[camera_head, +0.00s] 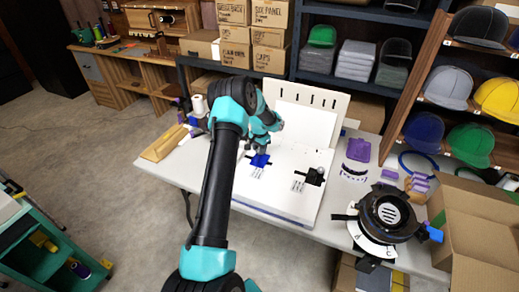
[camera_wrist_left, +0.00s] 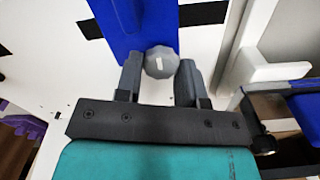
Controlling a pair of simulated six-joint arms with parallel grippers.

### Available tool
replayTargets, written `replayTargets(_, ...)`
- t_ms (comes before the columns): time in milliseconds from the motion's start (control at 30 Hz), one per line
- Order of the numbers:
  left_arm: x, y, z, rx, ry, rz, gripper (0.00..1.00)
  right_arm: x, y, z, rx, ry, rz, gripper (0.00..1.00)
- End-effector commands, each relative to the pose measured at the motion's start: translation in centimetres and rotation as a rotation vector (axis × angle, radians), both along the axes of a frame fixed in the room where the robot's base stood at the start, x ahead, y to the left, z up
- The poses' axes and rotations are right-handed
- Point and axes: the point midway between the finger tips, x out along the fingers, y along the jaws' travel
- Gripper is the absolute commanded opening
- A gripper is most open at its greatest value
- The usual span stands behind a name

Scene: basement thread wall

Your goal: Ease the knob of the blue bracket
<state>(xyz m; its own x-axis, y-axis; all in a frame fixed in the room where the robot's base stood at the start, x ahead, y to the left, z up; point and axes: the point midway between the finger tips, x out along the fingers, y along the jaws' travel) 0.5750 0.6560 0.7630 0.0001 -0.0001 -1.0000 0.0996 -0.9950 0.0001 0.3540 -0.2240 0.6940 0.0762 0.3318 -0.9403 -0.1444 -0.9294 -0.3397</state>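The blue bracket (camera_head: 260,160) is on the white board at its left part. In the left wrist view the bracket (camera_wrist_left: 137,22) is a blue plate with a grey faceted knob (camera_wrist_left: 161,62) at its edge, bearing a short white mark. In the head view the left gripper (camera_head: 262,148) is right over the bracket, and the knob is hidden there. My right gripper is in neither view.
A black bracket (camera_head: 315,176) is on the white board (camera_head: 288,198) to the right. A slotted white panel (camera_head: 306,108) rises behind. A round black device (camera_head: 390,212), a purple piece (camera_head: 358,150) and an open carton (camera_head: 475,235) are to the right. A wooden piece (camera_head: 163,143) lies left.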

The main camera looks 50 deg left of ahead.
Motion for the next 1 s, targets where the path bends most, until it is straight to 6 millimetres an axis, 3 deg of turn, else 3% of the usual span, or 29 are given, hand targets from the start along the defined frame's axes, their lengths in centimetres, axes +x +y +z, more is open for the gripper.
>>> replayTargets(233, 0.0, 0.0, 0.02, 0.0, 0.0, 0.0, 0.12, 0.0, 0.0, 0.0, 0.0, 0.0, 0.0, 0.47)
replayTargets(667, 0.0, 0.03, 0.02, 0.0, 0.0, 0.069, 0.12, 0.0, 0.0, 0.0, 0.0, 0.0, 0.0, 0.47)
replayTargets(1000, -0.02, 0.12, 0.03, 0.0, 0.0, 0.293, 0.12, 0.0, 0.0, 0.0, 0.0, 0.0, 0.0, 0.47)
